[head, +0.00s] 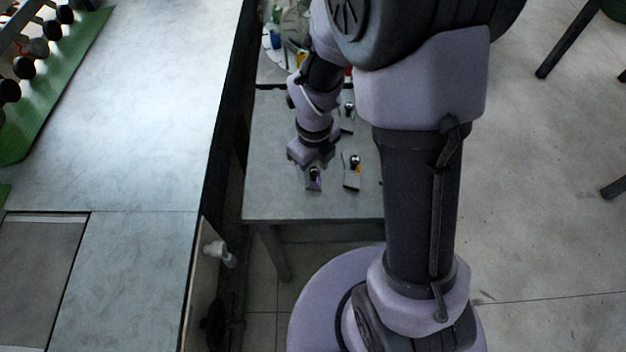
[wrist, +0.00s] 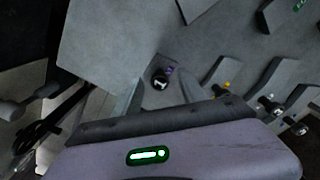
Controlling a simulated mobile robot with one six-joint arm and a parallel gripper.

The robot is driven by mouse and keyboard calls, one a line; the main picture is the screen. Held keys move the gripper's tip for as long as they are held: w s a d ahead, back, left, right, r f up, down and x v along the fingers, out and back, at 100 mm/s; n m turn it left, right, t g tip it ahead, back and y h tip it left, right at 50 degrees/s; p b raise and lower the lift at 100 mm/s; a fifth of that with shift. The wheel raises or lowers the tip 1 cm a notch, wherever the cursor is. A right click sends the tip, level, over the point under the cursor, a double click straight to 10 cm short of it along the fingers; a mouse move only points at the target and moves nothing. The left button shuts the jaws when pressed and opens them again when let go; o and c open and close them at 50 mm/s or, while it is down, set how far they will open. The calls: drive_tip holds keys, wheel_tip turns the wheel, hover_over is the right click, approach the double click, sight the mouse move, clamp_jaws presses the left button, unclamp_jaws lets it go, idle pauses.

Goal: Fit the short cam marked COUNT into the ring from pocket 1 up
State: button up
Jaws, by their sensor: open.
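A grey cam with a dark, shiny knob and a purple mark (head: 313,184) lies on the small table, directly below my gripper (head: 312,163). In the wrist view the knob (wrist: 160,79) shows between my gripper's fingertips (wrist: 160,95). The fingers are open, one on each side of it; I cannot tell whether they touch it. A second cam with a yellow-orange mark (head: 352,172) lies just to the right. Another cam (head: 347,118) lies farther back, partly behind my arm. No COUNT lettering is readable. I cannot make out the ring or its pockets for certain.
The small grey table (head: 270,150) has free room at its left and front. A long workbench (head: 150,110) stands left across a dark gap. A round item with coloured pieces (head: 287,35) is at the back, partly hidden. More cams (wrist: 265,103) lie right in the wrist view.

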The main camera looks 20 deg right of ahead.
drive_tip(key=shift+f, duration=0.5)
drive_tip(key=shift+r, duration=0.15)
drive_tip(key=shift+c, duration=0.7)
clamp_jaws()
